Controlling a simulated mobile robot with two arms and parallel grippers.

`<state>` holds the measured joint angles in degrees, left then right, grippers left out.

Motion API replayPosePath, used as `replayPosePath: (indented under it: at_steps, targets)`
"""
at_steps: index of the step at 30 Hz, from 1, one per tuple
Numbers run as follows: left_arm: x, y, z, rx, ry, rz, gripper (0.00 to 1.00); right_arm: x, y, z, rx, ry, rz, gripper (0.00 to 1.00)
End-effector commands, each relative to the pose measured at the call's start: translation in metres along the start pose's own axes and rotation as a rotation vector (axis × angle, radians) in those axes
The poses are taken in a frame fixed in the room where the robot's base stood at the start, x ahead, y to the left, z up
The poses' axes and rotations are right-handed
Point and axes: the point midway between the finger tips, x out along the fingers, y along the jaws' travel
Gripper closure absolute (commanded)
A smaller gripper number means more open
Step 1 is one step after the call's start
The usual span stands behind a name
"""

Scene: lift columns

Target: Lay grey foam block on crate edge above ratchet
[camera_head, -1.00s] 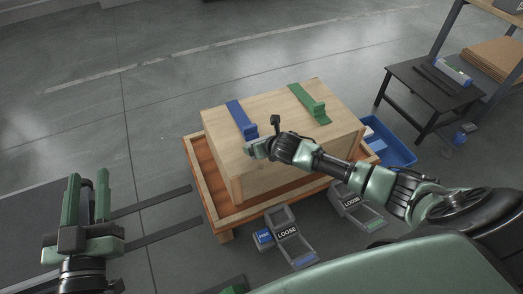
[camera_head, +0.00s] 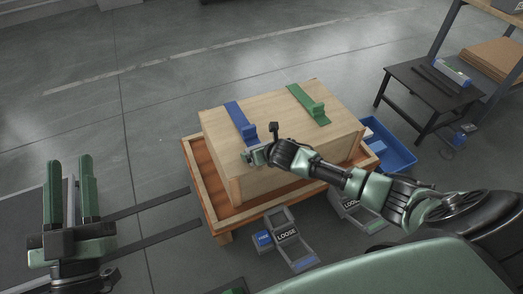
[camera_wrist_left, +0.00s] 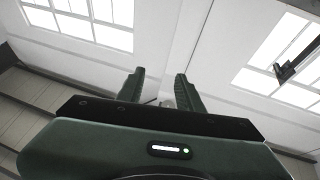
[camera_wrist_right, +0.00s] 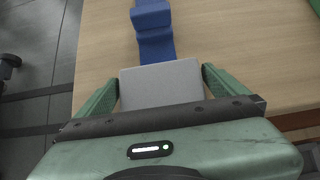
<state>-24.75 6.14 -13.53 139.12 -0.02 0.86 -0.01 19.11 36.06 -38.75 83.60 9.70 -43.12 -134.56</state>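The wooden crate (camera_head: 280,130) has a blue strap (camera_head: 236,112) and a green strap (camera_head: 301,93) over its top. A blue ratchet-like block (camera_head: 249,132) sits on the blue strap near the front edge; it also shows in the right wrist view (camera_wrist_right: 152,20). My right gripper (camera_head: 256,155) is at that front edge, shut on the grey foam block (camera_wrist_right: 162,85). The block lies just in front of the blue strap's end; I cannot tell whether it touches the crate. My left gripper (camera_head: 70,185) is open and empty, fingers up, away from the crate.
The crate stands on an orange-brown wooden pallet tray (camera_head: 198,182). Grey "LOOSE" units (camera_head: 288,235) stand on the floor in front. A blue bin (camera_head: 398,152) and a black table (camera_head: 428,90) are at right. Dark fork-like bars (camera_head: 150,205) lie between the left gripper and the pallet.

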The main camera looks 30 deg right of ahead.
Motion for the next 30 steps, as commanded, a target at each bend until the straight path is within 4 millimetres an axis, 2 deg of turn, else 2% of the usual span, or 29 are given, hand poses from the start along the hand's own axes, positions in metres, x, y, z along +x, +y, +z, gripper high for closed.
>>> replayPosePath:
  at_steps: [2,5,10,14,21,30]
  targets:
    - [0.001,0.0,0.0,0.0,-0.004,0.0,0.64,-0.003,0.0,0.003,0.001,-0.001,0.001,0.0]
    - [-0.001,-0.002,0.012,0.003,-0.074,-0.005,0.64,-0.008,0.0,0.003,-0.001,0.0,0.0,0.0]
    - [-0.008,-0.007,0.044,0.008,-0.259,-0.015,0.64,-0.026,-0.001,0.004,-0.003,0.0,0.0,0.0]
    - [-0.021,-0.011,0.073,0.012,-0.428,-0.024,0.64,-0.042,-0.001,0.004,-0.002,0.0,0.0,0.0]
    - [-0.06,-0.019,0.118,0.016,-0.732,-0.043,0.64,-0.07,-0.001,0.003,-0.002,0.0,0.0,0.0]
    - [-0.123,-0.027,0.152,0.015,-1.075,-0.067,0.64,-0.105,0.0,0.004,-0.001,-0.001,0.0,0.0]
